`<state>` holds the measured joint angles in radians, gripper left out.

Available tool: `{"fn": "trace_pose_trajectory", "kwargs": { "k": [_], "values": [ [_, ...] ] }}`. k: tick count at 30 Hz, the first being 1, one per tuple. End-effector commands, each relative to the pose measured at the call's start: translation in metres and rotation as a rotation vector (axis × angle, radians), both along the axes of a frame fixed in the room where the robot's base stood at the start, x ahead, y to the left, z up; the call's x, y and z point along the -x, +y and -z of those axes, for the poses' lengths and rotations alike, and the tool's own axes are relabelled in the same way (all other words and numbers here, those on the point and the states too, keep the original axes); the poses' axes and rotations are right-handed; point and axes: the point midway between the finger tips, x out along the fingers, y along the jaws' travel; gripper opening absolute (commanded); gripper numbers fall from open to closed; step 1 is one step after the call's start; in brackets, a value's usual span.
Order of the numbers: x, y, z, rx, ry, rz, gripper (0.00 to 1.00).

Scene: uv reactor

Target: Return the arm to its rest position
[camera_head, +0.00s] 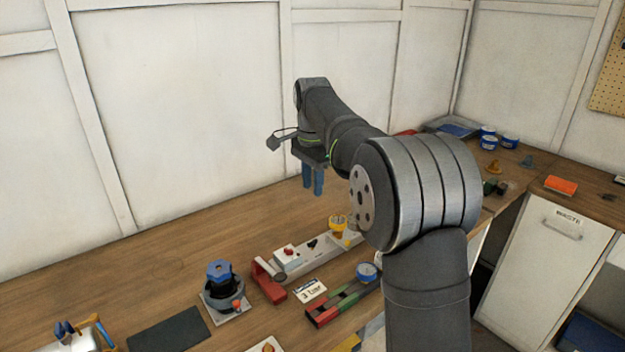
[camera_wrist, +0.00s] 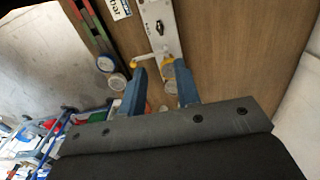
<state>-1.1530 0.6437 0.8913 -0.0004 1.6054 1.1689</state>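My gripper (camera_head: 313,190) hangs above the back of the wooden bench, its two blue fingers pointing down. In the wrist view the fingers of my gripper (camera_wrist: 160,70) stand apart, with nothing held between them. A yellow fitting (camera_head: 336,225) sits at the far end of a long pale device (camera_head: 310,255) on the bench, below and right of the fingers. In the wrist view the yellow fitting (camera_wrist: 168,70) shows beyond the fingertips, partly hidden by the right finger.
A black and blue knobbed device (camera_head: 222,285) stands left of a red clamp-like part (camera_head: 268,280). A coloured rack (camera_head: 342,302) and a blue-topped container (camera_head: 367,271) are in front. Blue-and-white tubs (camera_head: 488,138) stand at the back right. The bench's back left is clear.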

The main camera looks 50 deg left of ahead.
Motion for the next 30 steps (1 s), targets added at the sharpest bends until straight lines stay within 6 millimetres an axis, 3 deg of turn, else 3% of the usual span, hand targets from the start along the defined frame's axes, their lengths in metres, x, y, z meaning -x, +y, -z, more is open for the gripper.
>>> {"fn": "trace_pose_trajectory", "kwargs": {
  "k": [22,26,30],
  "values": [
    [0.000,0.000,-0.004,0.001,0.000,0.000,0.30],
    [0.000,0.000,0.004,0.002,0.001,0.000,0.30],
    [0.000,-0.001,0.025,0.004,0.002,0.000,0.30]
  ]
}}
